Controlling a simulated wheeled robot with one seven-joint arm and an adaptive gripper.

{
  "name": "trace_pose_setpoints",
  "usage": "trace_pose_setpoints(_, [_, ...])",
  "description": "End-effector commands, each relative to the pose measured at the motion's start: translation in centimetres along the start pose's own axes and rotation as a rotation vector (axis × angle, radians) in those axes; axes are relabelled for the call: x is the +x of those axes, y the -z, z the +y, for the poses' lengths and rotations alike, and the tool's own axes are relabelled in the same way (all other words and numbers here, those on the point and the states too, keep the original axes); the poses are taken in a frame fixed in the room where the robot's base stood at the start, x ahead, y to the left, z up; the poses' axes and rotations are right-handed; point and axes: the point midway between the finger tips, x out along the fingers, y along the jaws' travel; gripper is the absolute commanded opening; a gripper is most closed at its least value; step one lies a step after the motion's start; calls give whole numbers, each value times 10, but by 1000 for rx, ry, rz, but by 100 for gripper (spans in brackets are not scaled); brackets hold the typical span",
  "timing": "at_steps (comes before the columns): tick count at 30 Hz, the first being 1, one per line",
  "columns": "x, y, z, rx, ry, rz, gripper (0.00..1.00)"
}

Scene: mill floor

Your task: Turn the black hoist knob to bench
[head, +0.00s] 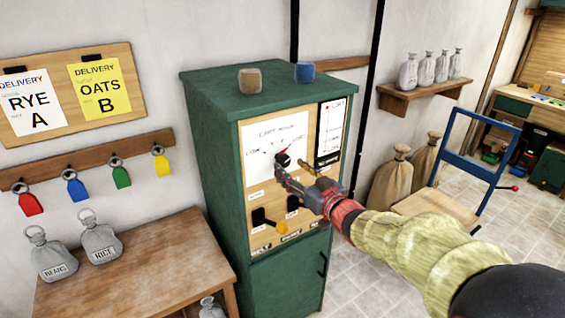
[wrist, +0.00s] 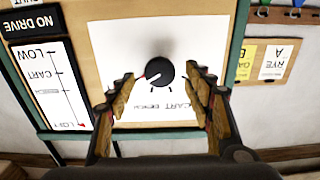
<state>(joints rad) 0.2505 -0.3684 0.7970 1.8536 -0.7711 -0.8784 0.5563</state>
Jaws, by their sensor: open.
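The black hoist knob (wrist: 158,74) sits on a white dial plate (wrist: 115,55) in the wrist view. A pale pointer line on it runs toward the lower left of that picture. Lettering reading CART and BENCH shows below it, upside down. My gripper (wrist: 162,82) is open, with one finger on each side of the knob and a visible gap on both sides. In the head view the knob (head: 283,158) is partly hidden by my gripper (head: 284,171), at the front of the green cabinet (head: 217,160).
A narrow scale panel (head: 330,132) is right of the dial. Black and yellow controls (head: 258,217) are below it. A blue block (head: 304,72) and a tan block (head: 250,80) stand on the cabinet. A blue-framed cart (head: 470,165) is at the right.

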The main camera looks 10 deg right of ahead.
Motion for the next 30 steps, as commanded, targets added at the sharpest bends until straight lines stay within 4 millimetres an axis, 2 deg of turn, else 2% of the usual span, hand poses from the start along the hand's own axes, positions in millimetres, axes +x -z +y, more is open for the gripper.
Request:
trace_pose_setpoints(3, [20, -3, -1, 0, 2, -1, 52])
trace_pose_setpoints(10, [44, -1, 0, 0, 0, -1, 52])
trace_pose_setpoints(20, [49, 0, 0, 0, -2, -2, 52])
trace_pose_setpoints(30, [48, 0, 0, 0, -2, -1, 33])
